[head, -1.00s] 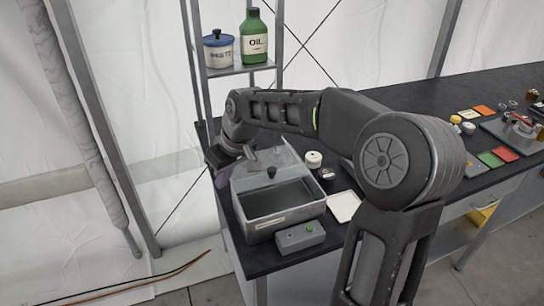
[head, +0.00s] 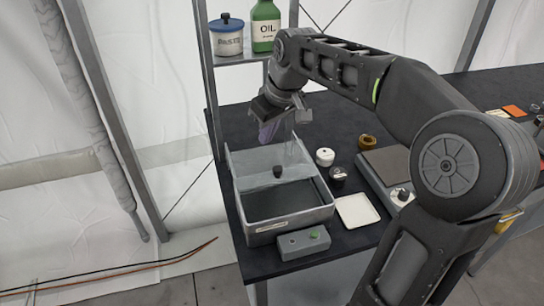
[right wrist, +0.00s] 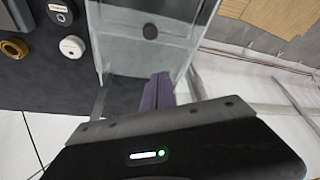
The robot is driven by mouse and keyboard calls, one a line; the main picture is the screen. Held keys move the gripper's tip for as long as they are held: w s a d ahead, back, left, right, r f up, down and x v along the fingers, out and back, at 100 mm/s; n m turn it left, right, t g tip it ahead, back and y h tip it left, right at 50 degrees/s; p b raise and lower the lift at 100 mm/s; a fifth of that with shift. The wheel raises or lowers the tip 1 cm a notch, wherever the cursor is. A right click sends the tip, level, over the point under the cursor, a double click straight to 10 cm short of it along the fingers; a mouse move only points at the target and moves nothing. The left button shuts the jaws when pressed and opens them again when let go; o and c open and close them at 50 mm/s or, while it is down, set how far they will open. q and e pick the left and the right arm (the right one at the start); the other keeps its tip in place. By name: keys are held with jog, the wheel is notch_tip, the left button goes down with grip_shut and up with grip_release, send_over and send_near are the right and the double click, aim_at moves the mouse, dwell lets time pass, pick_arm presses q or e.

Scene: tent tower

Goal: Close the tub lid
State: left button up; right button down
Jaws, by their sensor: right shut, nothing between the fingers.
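The grey tub (head: 290,218) stands at the table's left front corner, its front part uncovered. Its clear grey lid (head: 252,163) is raised and tilted up at the back, with a black knob (head: 277,171) on it. My right gripper (head: 268,133) is shut and empty, its purple fingers pointing down just behind the lid's upper edge. In the right wrist view the gripper (right wrist: 160,90) is close to the edge of the lid (right wrist: 130,50); I cannot tell whether they touch. My left gripper is not in view.
A white tray (head: 357,210), a white round jar (head: 325,157) and a scale (head: 385,168) stand to the right. A shelf post (head: 208,95) rises at the left behind the tub.

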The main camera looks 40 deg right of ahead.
jog(key=p, duration=0.1)
send_over(268, 169)
jog(key=w, duration=0.2)
jog(key=f, duration=0.6)
jog(key=shift+w+a+f, duration=0.1)
jog(key=shift+a+f, duration=0.1)
jog(key=shift+f, duration=0.1)
jog(key=s, duration=0.2)
jog(key=s+p, duration=0.1)
jog(key=shift+s+d+r, duration=0.1)
jog(key=shift+s+d, duration=0.05)
jog(key=shift+d, duration=0.1)
jog(key=shift+s, duration=0.25)
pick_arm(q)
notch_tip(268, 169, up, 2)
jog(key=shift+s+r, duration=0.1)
pick_arm(e)
jog(key=shift+s, duration=0.1)
